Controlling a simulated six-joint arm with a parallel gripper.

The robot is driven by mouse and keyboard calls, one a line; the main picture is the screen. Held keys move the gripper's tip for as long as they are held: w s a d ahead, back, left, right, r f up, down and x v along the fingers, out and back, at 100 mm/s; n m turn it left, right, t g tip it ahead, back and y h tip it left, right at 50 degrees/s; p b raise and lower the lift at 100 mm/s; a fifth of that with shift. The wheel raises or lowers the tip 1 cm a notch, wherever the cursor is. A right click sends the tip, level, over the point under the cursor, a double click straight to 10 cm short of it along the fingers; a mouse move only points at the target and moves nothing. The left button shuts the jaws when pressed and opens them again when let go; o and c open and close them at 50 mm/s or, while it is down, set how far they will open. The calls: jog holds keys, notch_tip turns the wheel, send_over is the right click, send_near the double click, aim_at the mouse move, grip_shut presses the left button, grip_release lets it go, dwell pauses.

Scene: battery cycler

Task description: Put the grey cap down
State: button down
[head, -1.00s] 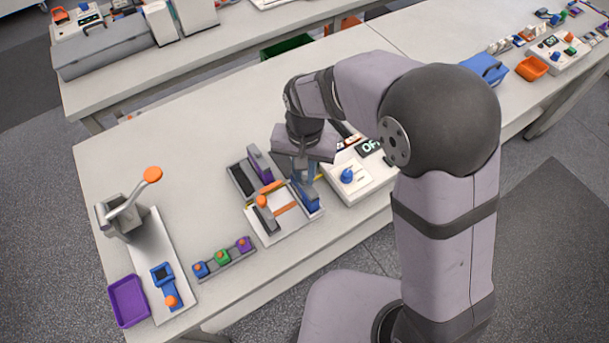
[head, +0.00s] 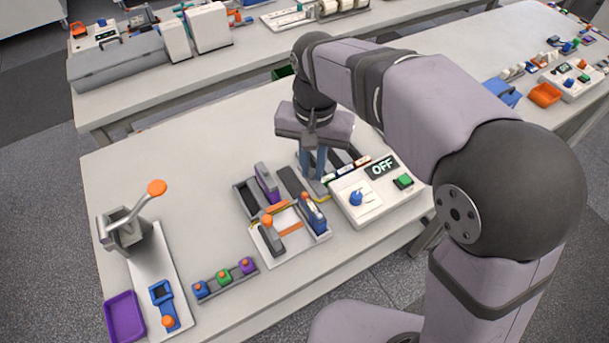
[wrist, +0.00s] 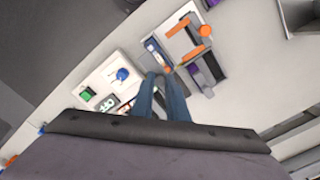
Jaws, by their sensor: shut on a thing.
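My gripper (head: 314,174) points down with its two blue fingers close together, over the dark rack (head: 291,182) behind the white fixture. The grey cap is not clearly visible; whatever is between the fingertips is hidden or too small to make out. The fingers (wrist: 165,78) also show in the wrist view, between the fixture and the cycler box. The white fixture (head: 268,249) has orange parts and a blue upright piece (head: 313,213) at its right side.
The white cycler box (head: 349,211) with a blue knob, a green button and an "OFF" display stands right of the gripper. A tray with a purple piece (head: 266,180) lies left. A strip with coloured knobs (head: 225,281) is in front. The table's back left is clear.

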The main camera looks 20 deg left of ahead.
jog(key=w+a+f+b, duration=0.2)
jog(key=w+a+f, duration=0.6)
jog(key=w, duration=0.2)
jog(key=shift+w+a+f+p, duration=0.1)
jog(key=shift+f+p, duration=0.6)
jog(key=shift+f, duration=1.75)
jog(key=shift+w+f+p, duration=0.1)
jog(key=shift+f+p, duration=0.6)
jog(key=shift+f, duration=1.7)
jog(key=shift+f, duration=0.15)
jog(key=c, duration=1.7)
grip_release()
jog(key=shift+c, duration=0.2)
notch_tip(320, 180, up, 12)
jog(key=b, duration=0.3)
jog(key=shift+r, duration=0.2)
